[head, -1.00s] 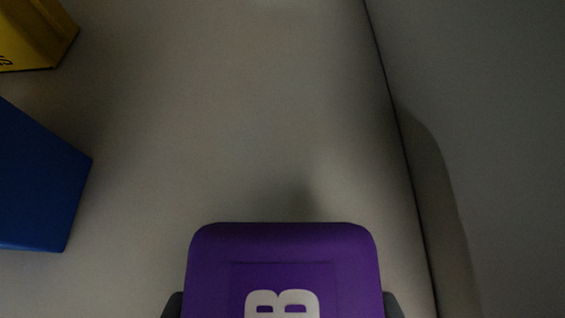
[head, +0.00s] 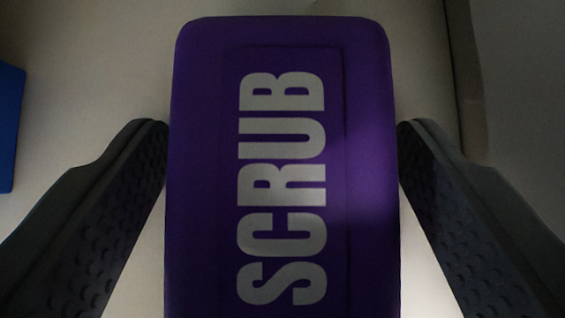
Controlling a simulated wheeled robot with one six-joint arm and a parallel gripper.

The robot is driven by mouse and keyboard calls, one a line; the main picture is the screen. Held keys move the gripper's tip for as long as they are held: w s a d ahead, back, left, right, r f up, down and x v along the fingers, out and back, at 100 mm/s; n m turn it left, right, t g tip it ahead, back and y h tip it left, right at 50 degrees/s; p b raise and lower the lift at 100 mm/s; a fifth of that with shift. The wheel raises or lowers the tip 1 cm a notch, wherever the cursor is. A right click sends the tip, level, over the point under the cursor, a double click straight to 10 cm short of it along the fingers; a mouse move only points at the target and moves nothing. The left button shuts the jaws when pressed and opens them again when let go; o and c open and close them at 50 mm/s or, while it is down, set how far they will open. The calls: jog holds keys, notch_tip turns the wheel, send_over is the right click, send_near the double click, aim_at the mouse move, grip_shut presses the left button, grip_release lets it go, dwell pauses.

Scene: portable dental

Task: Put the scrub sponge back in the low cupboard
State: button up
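The scrub sponge (head: 285,190) is a purple block with rounded corners and the word SCRUB in pale letters. It fills the middle of the head view, its lower end cut off by the frame. My gripper (head: 284,150) has one dark, studded finger on each side of it, and both fingertips meet its long sides with no clear gap. The gripper looks shut on the sponge. I cannot tell whether the sponge's underside touches the pale surface (head: 90,70) behind it. No cupboard door or edge can be made out for certain.
A blue box (head: 8,125) shows at the left edge, apart from my left finger. A grey panel (head: 520,80) runs down the right side, close to my right finger. The pale surface between the blue box and the sponge is bare. The light is dim.

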aim_at(280, 250)
jog(key=shift+r, duration=0.1)
jog(key=v, duration=0.4)
jog(key=shift+s+r, duration=0.15)
jog(key=shift+r, duration=0.1)
jog(key=s, duration=1.2)
jog(key=shift+s, duration=0.25)
jog(key=shift+r, duration=0.2)
